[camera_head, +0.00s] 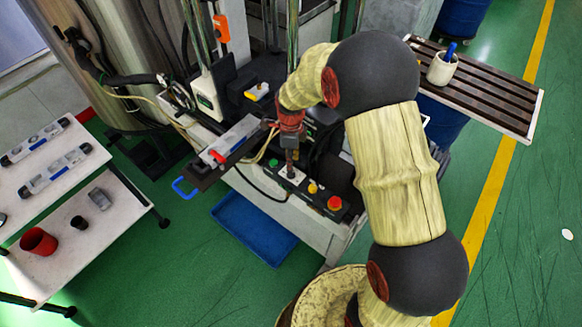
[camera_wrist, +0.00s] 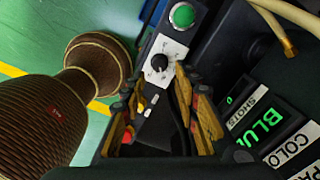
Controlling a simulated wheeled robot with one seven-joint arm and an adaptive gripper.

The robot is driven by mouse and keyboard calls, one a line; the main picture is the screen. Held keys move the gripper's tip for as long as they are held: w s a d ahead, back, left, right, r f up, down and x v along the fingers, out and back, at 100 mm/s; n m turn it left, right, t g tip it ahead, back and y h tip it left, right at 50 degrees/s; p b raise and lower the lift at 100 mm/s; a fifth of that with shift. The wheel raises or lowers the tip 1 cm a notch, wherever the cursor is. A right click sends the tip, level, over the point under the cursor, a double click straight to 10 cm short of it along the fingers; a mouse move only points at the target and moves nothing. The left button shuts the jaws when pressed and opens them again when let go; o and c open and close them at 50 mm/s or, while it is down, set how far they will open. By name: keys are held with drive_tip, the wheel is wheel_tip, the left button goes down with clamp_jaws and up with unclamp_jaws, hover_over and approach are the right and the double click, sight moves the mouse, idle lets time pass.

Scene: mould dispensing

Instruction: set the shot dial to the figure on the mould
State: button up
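The shot dial is a small black knob on a white plate (camera_wrist: 159,62) in the wrist view; the plate also shows on the control panel in the head view (camera_head: 292,177). Its marks are too small to read. My gripper (camera_wrist: 157,82) is open, its fingers apart, with the knob just beyond and between the fingertips. It points down over the panel in the head view (camera_head: 290,158). I cannot tell whether it touches the knob. A grey-white mould (camera_head: 234,138) with a red part lies on a dark slide with a blue handle; no figure on it is readable.
A green button (camera_wrist: 183,16) sits beside the dial; a yellow knob (camera_head: 312,188) and red button (camera_head: 334,203) are further along the panel. Hoses and a blue tray (camera_head: 252,228) are near.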

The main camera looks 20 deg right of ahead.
drive_tip(key=shift+r, duration=2.75)
drive_tip(key=s+r+n+t+b, duration=0.2)
drive_tip(key=s+r+n+b, duration=0.1)
drive_tip(key=s+r+n, duration=0.5)
drive_tip(key=s+r+n+t+b, duration=0.3)
drive_tip(key=s+r+n, duration=0.6)
drive_tip(key=s+n, duration=0.6)
drive_tip(key=shift+s+r+t, duration=0.2)
drive_tip(key=shift+s+t, duration=0.1)
drive_tip(key=shift+s, duration=1.45)
